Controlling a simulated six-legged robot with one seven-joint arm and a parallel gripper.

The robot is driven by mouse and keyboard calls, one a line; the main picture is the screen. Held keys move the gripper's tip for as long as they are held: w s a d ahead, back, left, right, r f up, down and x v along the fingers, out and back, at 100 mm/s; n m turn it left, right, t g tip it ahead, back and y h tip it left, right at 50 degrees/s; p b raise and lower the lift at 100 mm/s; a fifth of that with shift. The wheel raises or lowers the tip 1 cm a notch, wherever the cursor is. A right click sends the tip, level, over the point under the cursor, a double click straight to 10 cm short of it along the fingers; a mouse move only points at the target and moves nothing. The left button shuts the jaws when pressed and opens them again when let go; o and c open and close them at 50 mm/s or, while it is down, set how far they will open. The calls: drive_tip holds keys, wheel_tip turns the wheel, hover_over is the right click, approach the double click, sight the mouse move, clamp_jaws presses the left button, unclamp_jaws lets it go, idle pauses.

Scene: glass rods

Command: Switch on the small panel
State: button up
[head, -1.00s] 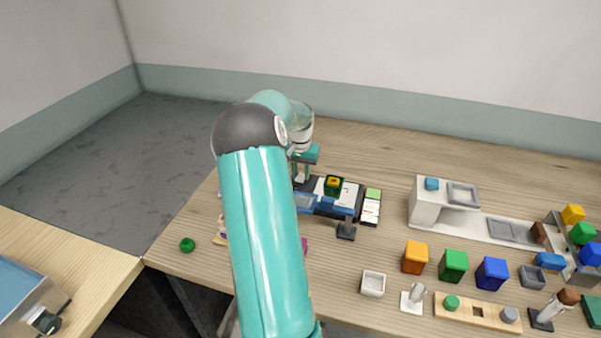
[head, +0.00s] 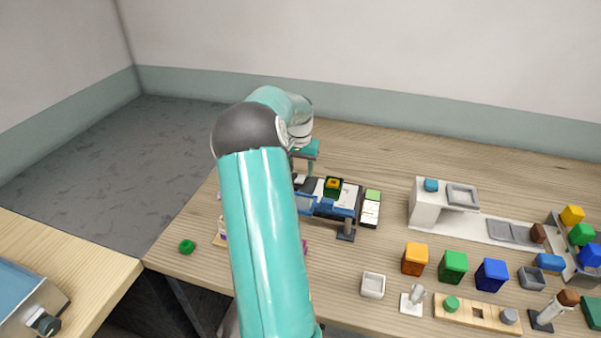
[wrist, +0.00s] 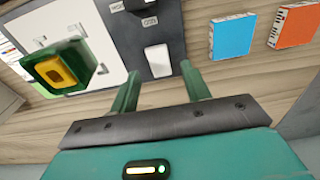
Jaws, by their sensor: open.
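The small panel (wrist: 146,40) is a dark grey plate in the wrist view, with a white rocker switch (wrist: 157,61) and small printed labels above it. My gripper (wrist: 161,85) is open, and its two green fingers point toward the panel, one on either side of the switch's lower end. Nothing is between the fingers. I cannot tell whether the fingertips touch the panel. In the head view my gripper (head: 303,166) is above the back left of the table, and my arm hides part of the area below it.
A white board with a green-and-yellow block (wrist: 57,68) adjoins the panel on the left. A blue box (wrist: 232,37) and an orange box (wrist: 295,25) lie to its right. In the head view, a blue clamp-like object (head: 325,205) stands in front of the board.

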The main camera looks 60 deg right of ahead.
sight(298, 180)
wheel_tip(298, 180, up, 12)
drive_tip(key=shift+a+f, duration=0.2)
drive_tip(key=shift+a, duration=0.15)
drive_tip(key=shift+s, duration=0.1)
drive_tip(key=w+a+r+n+t, duration=0.1)
drive_tip(key=w+a+r+n, duration=0.15)
drive_tip(key=a, duration=0.85)
drive_tip(key=w+a+r+n+t, duration=0.1)
drive_tip(key=w+a+r+n, duration=0.2)
drive_tip(key=a, duration=0.7)
drive_tip(key=w+a+r+n+t, duration=0.1)
drive_tip(key=w+a+r+n, duration=0.3)
drive_tip(key=a, duration=0.7)
drive_tip(key=s+a+f+n+t, duration=0.1)
drive_tip(key=s+a, duration=0.4)
drive_tip(key=a, duration=0.7)
drive_tip(key=s+a+f+n+t, duration=0.1)
drive_tip(key=s+a+f+n, duration=0.2)
drive_tip(key=a, duration=1)
drive_tip(key=s+n, duration=0.2)
drive_tip(key=shift+a+n+y, duration=0.15)
drive_tip(key=shift+n+y, duration=0.2)
drive_tip(key=shift+y, duration=0.05)
